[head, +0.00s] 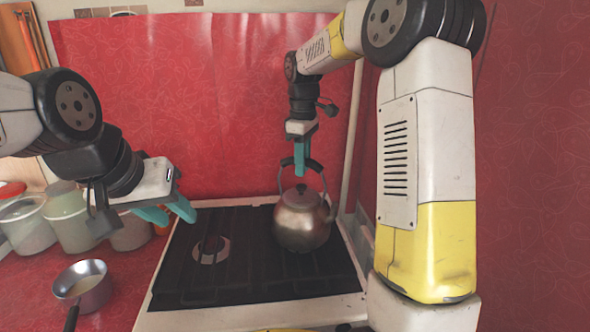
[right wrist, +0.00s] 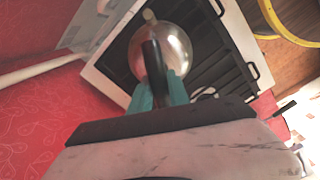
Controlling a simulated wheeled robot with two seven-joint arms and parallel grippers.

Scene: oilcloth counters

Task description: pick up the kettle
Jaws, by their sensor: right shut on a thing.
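The kettle (head: 302,222) is a rounded, worn metal pot with a dark knob and an arched handle, upright at the right part of the stove. I cannot tell whether its base touches the stove. My right gripper (head: 301,168) comes from above and is shut on the top of the handle. In the right wrist view the teal fingers (right wrist: 158,92) close around the dark handle, with the shiny kettle (right wrist: 178,52) beyond it. My left gripper (head: 168,213) is empty, its teal fingers apart, above the left edge of the stove, away from the kettle.
The stove (head: 185,282) has dark grates and a bare burner (head: 211,250) left of the kettle. A small saucepan (head: 84,287) stands on the red counter at left, with several lidded containers (head: 68,222) behind it. A red wall is close behind and at right.

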